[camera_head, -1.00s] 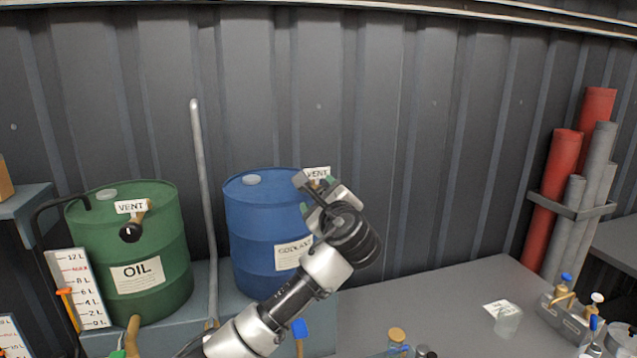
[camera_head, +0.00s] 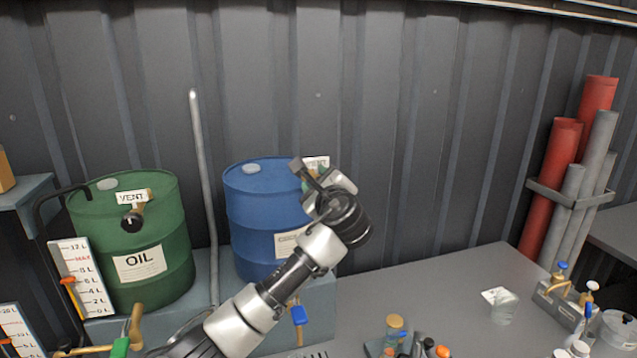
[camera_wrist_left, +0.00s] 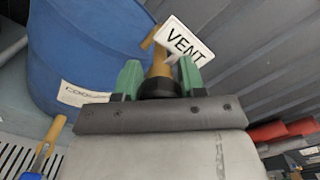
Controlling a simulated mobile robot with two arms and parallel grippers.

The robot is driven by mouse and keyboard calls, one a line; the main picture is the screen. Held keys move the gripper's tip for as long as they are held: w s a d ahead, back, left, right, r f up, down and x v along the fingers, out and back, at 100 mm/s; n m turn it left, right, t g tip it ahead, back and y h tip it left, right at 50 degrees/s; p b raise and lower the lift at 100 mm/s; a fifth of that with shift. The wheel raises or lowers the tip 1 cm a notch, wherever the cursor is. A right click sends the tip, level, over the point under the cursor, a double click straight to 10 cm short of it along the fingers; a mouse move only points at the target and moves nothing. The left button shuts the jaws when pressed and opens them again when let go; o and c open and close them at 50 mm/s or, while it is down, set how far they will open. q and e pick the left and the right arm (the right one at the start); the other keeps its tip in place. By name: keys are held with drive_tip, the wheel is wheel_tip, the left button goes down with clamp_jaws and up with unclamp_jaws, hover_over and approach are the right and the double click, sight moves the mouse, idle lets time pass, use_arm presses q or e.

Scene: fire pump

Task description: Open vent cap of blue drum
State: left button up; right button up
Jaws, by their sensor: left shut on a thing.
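The blue drum (camera_head: 262,215) stands on a grey-blue ledge in the middle of the head view; it also fills the upper left of the left wrist view (camera_wrist_left: 80,55). A white VENT tag (camera_wrist_left: 184,42) hangs by a brass vent fitting (camera_wrist_left: 158,62) at the drum's right side. My left gripper (camera_head: 308,178) is at this fitting. In the left wrist view its green fingertips (camera_wrist_left: 157,82) are closed on the sides of a black vent cap (camera_wrist_left: 160,88) at the end of the brass fitting. The head view mostly hides the cap behind the gripper. My right gripper is not in view.
A green OIL drum (camera_head: 135,240) with its own vent stands to the left. A thin grey pipe (camera_head: 203,190) rises between the drums. The grey bench (camera_head: 430,290) at right has clear room; valves and small items stand at its front. Corrugated wall (camera_head: 420,120) is close behind.

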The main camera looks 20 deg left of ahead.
use_arm(q)
drive_tip(key=shift+f, duration=0.1)
drive_tip(key=shift+f+n+b, duration=0.1)
drive_tip(key=shift+n+b, duration=0.4)
drive_tip(key=shift+b, duration=0.05)
drive_tip(key=n+b, duration=0.3)
drive_tip(key=shift+f, duration=0.2)
drive_tip(key=n+b, duration=0.3)
drive_tip(key=n, duration=0.1)
drive_tip(key=shift+n+b, duration=0.3)
drive_tip(key=shift+b, duration=0.05)
drive_tip(key=n+b, duration=0.2)
drive_tip(key=n, duration=0.1)
drive_tip(key=shift+d+n+b, duration=0.1)
drive_tip(key=shift+n+b, duration=0.2)
drive_tip(key=n+b, duration=0.3)
drive_tip(key=n, duration=0.3)
drive_tip(key=shift+f+b, duration=0.1)
drive_tip(key=shift+b, duration=0.3)
drive_tip(key=n+b, duration=0.1)
drive_tip(key=n, duration=0.2)
drive_tip(key=shift+n, duration=0.3)
drive_tip(key=shift+n+b, duration=0.5)
drive_tip(key=shift+n, duration=0.5)
